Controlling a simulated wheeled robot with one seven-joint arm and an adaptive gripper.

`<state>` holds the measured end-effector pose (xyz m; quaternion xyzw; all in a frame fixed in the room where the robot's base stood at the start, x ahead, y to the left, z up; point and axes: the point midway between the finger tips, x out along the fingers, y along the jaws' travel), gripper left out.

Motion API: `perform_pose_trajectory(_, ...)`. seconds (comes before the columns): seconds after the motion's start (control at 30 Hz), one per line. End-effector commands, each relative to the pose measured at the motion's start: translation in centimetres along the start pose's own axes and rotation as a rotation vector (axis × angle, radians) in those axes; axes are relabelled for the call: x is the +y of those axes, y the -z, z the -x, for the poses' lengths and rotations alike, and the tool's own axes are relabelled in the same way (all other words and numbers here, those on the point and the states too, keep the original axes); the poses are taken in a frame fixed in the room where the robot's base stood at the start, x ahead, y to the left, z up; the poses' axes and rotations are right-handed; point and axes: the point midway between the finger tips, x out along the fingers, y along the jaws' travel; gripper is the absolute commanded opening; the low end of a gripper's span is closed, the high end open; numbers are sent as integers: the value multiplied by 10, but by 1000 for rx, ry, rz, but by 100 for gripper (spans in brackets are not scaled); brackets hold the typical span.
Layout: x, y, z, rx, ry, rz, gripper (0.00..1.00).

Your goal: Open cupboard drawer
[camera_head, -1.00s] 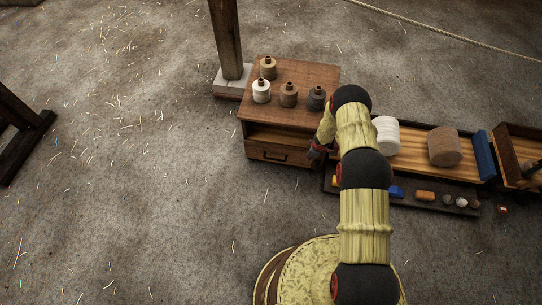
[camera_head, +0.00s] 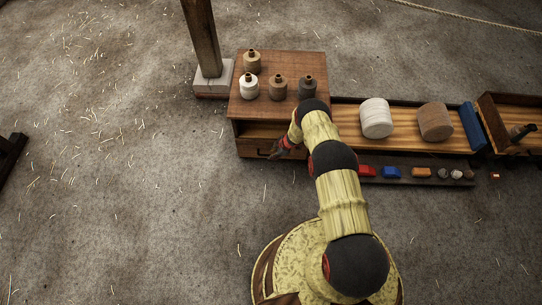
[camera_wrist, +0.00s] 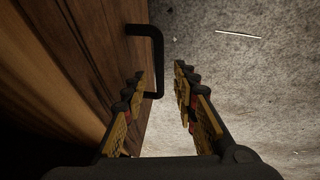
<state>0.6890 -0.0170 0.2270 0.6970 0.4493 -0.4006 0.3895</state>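The wooden cupboard (camera_head: 282,72) stands at the upper middle of the head view, with its drawer (camera_head: 248,148) low on its front. The drawer looks closed. Its dark bar handle (camera_wrist: 158,52) sticks out from the wooden front in the wrist view. My gripper (camera_wrist: 163,80) is open, its two fingers apart, one on each side of the handle's lower end. I cannot tell whether either finger touches the handle. In the head view my gripper (camera_head: 276,152) is at the drawer front and hides part of it.
A wooden post (camera_head: 201,38) stands behind left.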

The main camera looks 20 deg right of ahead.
Motion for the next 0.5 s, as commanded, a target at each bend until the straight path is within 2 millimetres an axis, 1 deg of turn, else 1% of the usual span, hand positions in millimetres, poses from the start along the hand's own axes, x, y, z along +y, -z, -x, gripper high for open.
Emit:
perform_pose_trajectory(0.03, 0, -1, -10, 0, -2, 0, 29)
perform_pose_trajectory(0.2, 1, -1, -22, 0, -1, 0, 29)
perform_pose_trajectory(0.5, 2, 0, -23, 0, -2, -1, 29)
